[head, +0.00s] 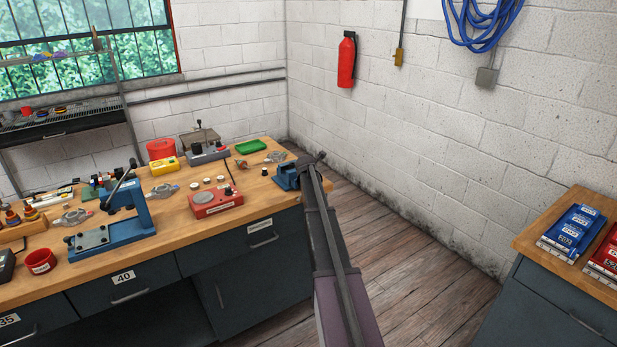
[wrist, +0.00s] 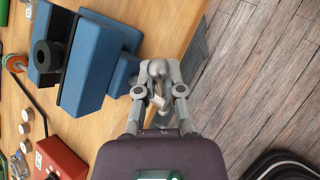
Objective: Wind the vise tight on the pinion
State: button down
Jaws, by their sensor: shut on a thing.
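The blue vise (head: 287,177) sits at the right end of the wooden workbench, and it also shows large in the wrist view (wrist: 95,62). A dark round piece with a hole, seemingly the pinion (wrist: 45,55), sits between the vise's blue jaws. I cannot tell whether both jaws touch it. My gripper (wrist: 157,98) is at the vise's outer end, past the bench edge, with its fingers shut on the grey vise handle (wrist: 157,69). The fingers hide part of the handle. In the head view my arm covers the gripper and the handle.
A blue press (head: 125,215) stands further left. A green tray (head: 250,146) lies behind the vise.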

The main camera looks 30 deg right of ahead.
jog(key=shift+d+f+m+y+b, duration=0.2)
jog(key=shift+f+m+y+b, duration=0.7)
jog(key=shift+y+b, duration=1.1)
jog(key=shift+d+f+m+y+b, duration=0.15)
jog(key=shift+f+m+y+b, duration=0.75)
jog(key=shift+y, duration=2.05)
jog(key=shift+d+f+m+y+b, duration=0.2)
jog(key=shift+f+m+y+b, duration=0.65)
jog(key=shift+y+b, duration=1.25)
jog(key=shift+f+y+p, duration=0.1)
jog(key=shift+y+p, duration=0.2)
jog(key=shift+y, duration=0.15)
jog(key=c, duration=0.7)
grip_release()
jog(key=shift+c, duration=0.2)
jog(key=shift+r+h+p, duration=0.3)
jog(key=shift+p, duration=0.35)
